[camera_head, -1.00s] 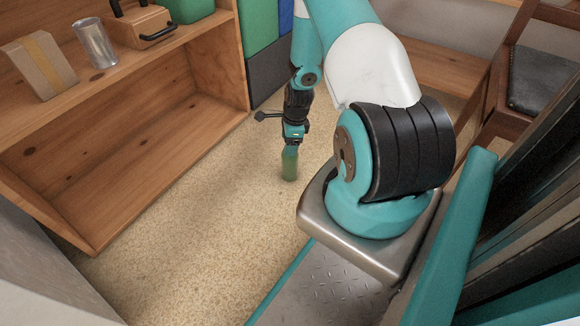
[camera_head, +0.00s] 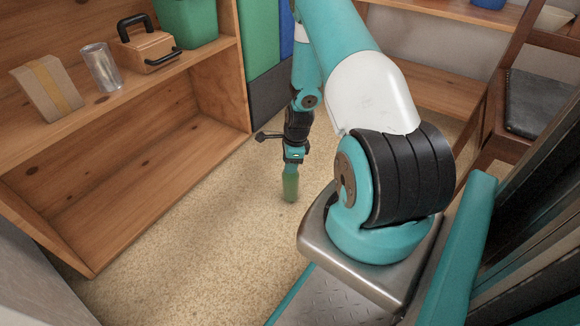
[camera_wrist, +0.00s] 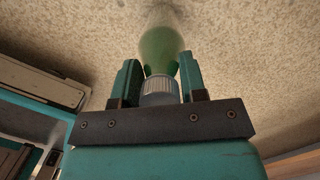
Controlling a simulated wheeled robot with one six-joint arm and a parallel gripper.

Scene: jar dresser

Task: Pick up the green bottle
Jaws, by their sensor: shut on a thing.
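The green bottle (camera_head: 290,187) is below my gripper (camera_head: 292,163) in the head view, upright or nearly so. In the wrist view the bottle (camera_wrist: 161,48) extends away from my gripper (camera_wrist: 158,80), with its grey ribbed cap (camera_wrist: 159,90) nearest the palm. The two teal fingers are on either side of the bottle's neck and closed on it. I cannot tell whether the bottle's base is touching the speckled floor.
A wooden shelf unit (camera_head: 150,145) stands at the left, carrying a glass (camera_head: 100,67), a taped box (camera_head: 46,88), a wooden box with black handles (camera_head: 148,50) and a green bin (camera_head: 188,22). A chair (camera_head: 535,105) is at the right. Floor (camera_head: 190,230) between is clear.

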